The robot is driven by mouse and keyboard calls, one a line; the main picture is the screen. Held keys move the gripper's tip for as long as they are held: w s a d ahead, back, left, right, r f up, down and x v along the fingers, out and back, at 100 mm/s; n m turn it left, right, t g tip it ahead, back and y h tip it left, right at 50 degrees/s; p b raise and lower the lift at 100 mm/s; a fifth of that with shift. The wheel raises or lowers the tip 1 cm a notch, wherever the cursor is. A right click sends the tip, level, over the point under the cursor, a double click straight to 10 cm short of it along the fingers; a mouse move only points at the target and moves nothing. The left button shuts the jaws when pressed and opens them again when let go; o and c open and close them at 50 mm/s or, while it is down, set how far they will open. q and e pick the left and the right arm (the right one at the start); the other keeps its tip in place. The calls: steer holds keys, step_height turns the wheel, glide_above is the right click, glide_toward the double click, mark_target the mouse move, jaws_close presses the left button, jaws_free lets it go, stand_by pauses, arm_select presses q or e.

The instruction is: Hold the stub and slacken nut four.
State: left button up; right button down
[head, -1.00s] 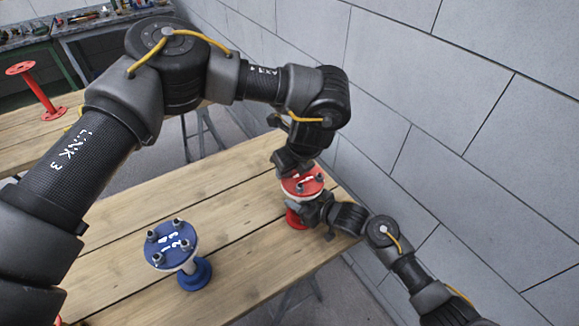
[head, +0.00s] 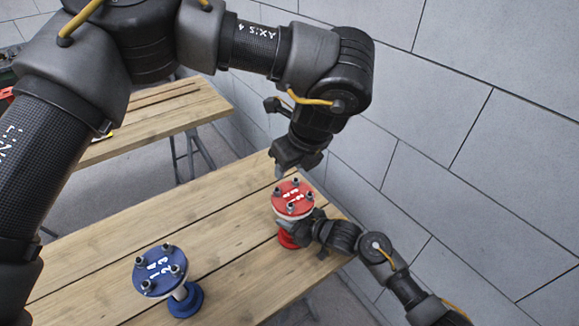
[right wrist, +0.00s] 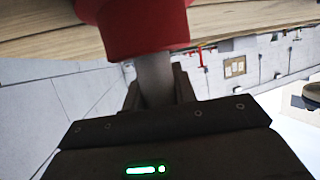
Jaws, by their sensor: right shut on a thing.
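The red stub (head: 292,200) stands upright on the wooden table near its far right end. Its round top flange carries several grey nuts and white markings too small to read surely. My left gripper (head: 281,171) is just above the flange's back edge, apart from it; its finger gap is not clear. My right gripper (head: 300,228) comes in from the right, shut on the stub's pipe below the top flange. In the right wrist view the grey pipe (right wrist: 155,78) sits between the fingers, with a red flange (right wrist: 145,28) beyond.
A blue stub (head: 160,270) with nuts on its flange stands at the table's front left. The wooden table (head: 215,235) is bare between the stubs. A block wall (head: 470,150) runs close along the right. A second table (head: 165,120) stands behind.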

steer(key=c, duration=1)
jaws_free()
steer(key=shift+c, duration=0.2)
steer(key=shift+d, duration=0.1)
steer(key=v, duration=1.1)
steer(key=shift+s+d, duration=0.3)
